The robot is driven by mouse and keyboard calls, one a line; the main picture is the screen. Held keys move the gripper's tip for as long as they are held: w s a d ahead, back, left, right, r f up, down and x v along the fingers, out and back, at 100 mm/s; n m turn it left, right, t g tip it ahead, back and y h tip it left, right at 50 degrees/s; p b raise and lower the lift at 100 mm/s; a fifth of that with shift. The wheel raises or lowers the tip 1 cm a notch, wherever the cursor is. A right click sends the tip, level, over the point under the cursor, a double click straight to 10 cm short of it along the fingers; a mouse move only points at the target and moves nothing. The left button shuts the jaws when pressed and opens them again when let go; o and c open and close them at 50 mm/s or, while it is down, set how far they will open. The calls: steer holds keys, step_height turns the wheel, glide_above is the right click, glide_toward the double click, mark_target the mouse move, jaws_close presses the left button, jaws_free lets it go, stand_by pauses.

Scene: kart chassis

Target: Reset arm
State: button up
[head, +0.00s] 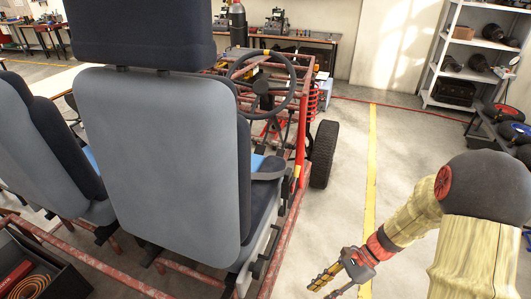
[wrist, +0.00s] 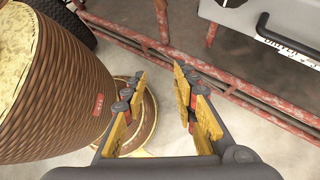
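My arm reaches in from the right in the head view, bent at a dark rounded joint. My gripper (head: 335,283) hangs low over the floor to the right of the kart chassis. In the wrist view my gripper (wrist: 163,95) has its two yellow fingers apart, with nothing between them. Beyond the fingertips are pale floor and the red frame tubes (wrist: 150,42) of the chassis. The red frame also shows in the head view (head: 299,150). I cannot tell from these views whether any part of my arm touches the frame.
Grey seats (head: 160,160) stand on the chassis, with a steering wheel (head: 262,82) and a black tyre (head: 323,154) ahead. A yellow floor line (head: 371,160) runs through clear floor. A shelf (head: 440,60) stands at back right. A toolbox (head: 35,262) is at lower left.

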steer(key=s+r+n+t+h, duration=0.3)
steer(key=r+n, duration=0.2)
steer(key=r, duration=0.4)
steer(key=s+d+r+n+t+h, duration=0.1)
steer(key=s+r+n+t+h, duration=0.1)
steer(key=r+n, duration=0.3)
steer(key=s+d+r+n+t+h, duration=0.1)
steer(key=s+r+n+t+h, duration=0.2)
steer(key=r, duration=1.1)
steer(key=s+n, duration=0.1)
steer(key=n, duration=0.1)
steer(key=shift+d+n+t+h, duration=0.15)
steer(key=shift+n+t+h, duration=0.15)
steer(key=shift+n, duration=0.1)
steer(key=shift+s+r, duration=0.1)
